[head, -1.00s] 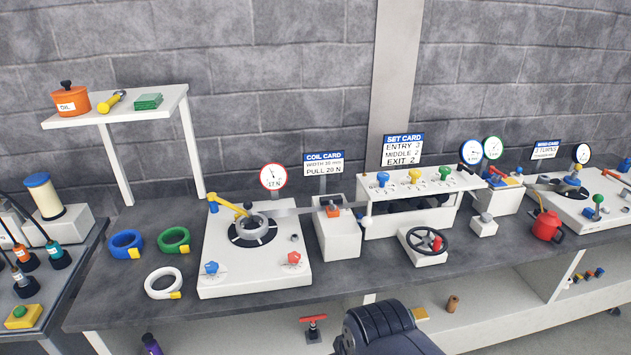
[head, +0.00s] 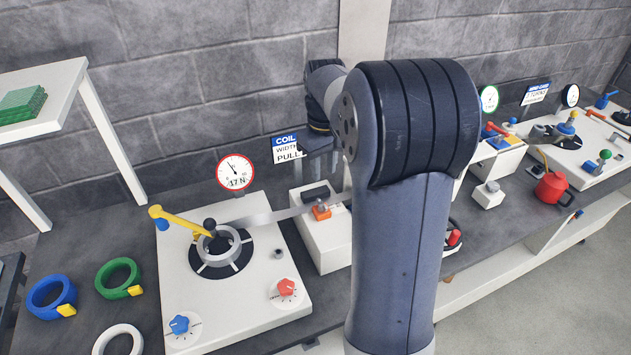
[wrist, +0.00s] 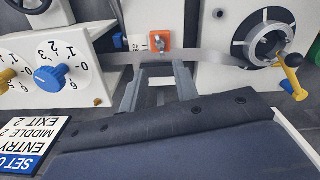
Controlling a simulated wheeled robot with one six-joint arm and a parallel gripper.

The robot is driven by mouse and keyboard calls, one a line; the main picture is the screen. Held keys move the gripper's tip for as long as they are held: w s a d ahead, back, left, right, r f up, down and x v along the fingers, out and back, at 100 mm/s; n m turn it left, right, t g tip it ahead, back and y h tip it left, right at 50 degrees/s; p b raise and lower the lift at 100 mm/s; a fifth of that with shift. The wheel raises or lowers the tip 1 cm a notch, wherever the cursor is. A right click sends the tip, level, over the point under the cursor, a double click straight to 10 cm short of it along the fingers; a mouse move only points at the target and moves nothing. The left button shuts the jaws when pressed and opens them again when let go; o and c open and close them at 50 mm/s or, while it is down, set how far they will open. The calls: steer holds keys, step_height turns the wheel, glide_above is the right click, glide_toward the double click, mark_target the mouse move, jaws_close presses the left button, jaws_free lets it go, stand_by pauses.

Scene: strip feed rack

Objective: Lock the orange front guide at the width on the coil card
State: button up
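The orange front guide (head: 321,212) sits on top of a white box (head: 318,250), beside the metal strip (head: 280,214). In the wrist view the orange guide (wrist: 159,42) is upper middle, beyond my fingertips, with a small pale scale beside it. The coil card (head: 286,148) stands behind the box; my gripper covers part of it, so its numbers are hidden. My gripper (head: 320,160) is above and behind the guide, apart from it. In the wrist view my gripper (wrist: 158,76) has its two fingers apart with nothing gripped between them.
A white plate (head: 185,280) carries the coil (head: 220,243), a yellow-handled lever (head: 180,222), and blue and red knobs. A round gauge (head: 236,173) stands behind it. The set card (wrist: 28,145) and numbered blue knob (wrist: 50,76) are close on the wrist view's left. My arm hides the middle rack in the head view.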

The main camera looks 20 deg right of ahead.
mark_target(323, 203)
step_height(323, 203, down, 11)
steer(key=shift+r+p, duration=0.15)
steer(key=shift+p, duration=0.5)
jaws_close()
